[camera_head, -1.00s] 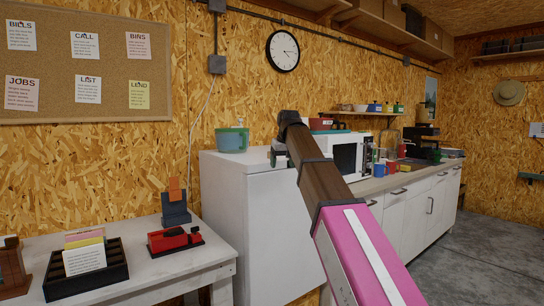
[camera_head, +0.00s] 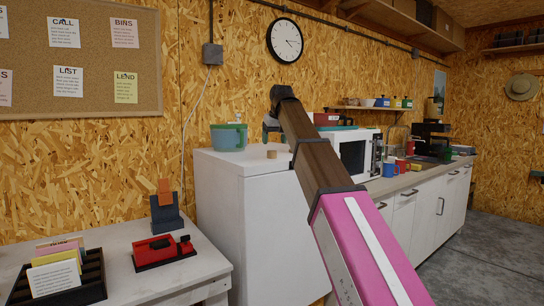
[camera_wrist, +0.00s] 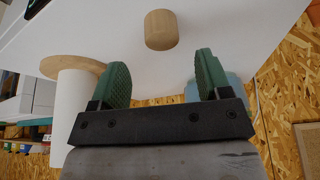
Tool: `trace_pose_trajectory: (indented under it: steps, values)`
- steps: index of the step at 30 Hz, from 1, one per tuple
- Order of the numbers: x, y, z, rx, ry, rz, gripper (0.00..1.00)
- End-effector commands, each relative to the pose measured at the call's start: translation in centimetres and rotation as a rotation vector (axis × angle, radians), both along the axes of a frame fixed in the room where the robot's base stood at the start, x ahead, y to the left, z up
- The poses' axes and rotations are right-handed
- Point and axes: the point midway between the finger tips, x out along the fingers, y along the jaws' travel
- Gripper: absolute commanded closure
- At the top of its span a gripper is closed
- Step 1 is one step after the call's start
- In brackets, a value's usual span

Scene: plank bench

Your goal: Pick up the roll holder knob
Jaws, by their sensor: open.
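The roll holder knob, a small light-wood cylinder (camera_head: 271,154), stands on top of the white fridge-like cabinet, just below the end of my arm in the head view. In the wrist view the knob (camera_wrist: 161,29) is beyond my fingertips, roughly centred between them and apart from both. My gripper (camera_wrist: 160,68) is open and empty, with green ridged pads. A white roll with a round wooden end (camera_wrist: 75,68), likely the roll holder, shows left of the fingers in the wrist view. My arm seems to hide it in the head view.
A teal tub (camera_head: 229,137) stands left of the knob on the cabinet top (camera_head: 232,162). A white microwave (camera_head: 354,153) is to the right behind my arm. The cabinet top around the knob looks clear.

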Motion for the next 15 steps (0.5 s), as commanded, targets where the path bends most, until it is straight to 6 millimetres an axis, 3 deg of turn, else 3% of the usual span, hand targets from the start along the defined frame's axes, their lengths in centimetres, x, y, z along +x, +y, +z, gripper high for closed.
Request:
trace_pose_trajectory:
  steps: [15]
  values:
    - [1.4,1.0,-5.0,0.000,0.001,0.000,0.29]
